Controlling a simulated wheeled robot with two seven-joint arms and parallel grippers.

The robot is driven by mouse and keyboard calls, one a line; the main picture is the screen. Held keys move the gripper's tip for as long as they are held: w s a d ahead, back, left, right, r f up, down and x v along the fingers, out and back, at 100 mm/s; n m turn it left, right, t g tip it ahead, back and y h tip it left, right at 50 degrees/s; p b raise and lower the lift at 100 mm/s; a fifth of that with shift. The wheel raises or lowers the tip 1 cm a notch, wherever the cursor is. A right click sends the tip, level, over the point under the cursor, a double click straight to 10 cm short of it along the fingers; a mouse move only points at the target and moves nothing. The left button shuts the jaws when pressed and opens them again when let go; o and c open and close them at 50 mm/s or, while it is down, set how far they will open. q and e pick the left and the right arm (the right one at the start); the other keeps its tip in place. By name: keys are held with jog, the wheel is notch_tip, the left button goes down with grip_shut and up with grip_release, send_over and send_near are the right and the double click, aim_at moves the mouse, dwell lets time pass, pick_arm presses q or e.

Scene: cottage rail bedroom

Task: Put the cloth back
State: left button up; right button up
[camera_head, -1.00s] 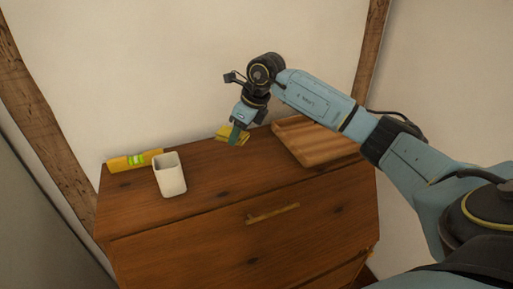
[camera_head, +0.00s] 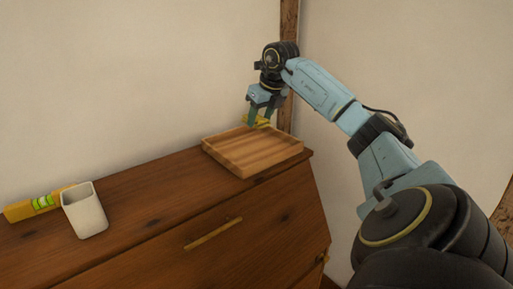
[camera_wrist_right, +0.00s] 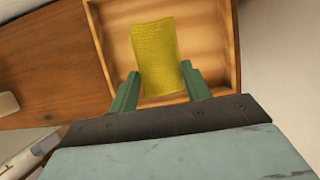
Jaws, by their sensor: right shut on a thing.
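A yellow cloth (camera_head: 264,122) is held by my right gripper (camera_head: 257,110), just above the far side of a shallow wooden tray (camera_head: 252,160). In the right wrist view the cloth (camera_wrist_right: 155,52) sits between the two green fingers (camera_wrist_right: 158,82) and overlaps the inside of the tray (camera_wrist_right: 232,45). The fingers are shut on the cloth. How far the cloth is above the tray floor is hard to tell. My left gripper is not in view.
The tray stands at the right end of a wooden dresser (camera_head: 150,225), near the wall corner. A white cup (camera_head: 84,212) and a yellow spirit level (camera_head: 22,211) are at the left. The dresser top between the cup and tray is clear.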

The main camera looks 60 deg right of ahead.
aim_at(262, 126)
notch_tip(262, 126, down, 4)
jog(key=shift+f+b, duration=0.25)
jog(key=shift+b, duration=0.15)
jog(key=shift+f, duration=2.5)
jog(key=shift+f+b, duration=0.15)
jog(key=shift+b, duration=0.2)
jog(key=o, duration=0.9)
jog(key=shift+o, duration=0.2)
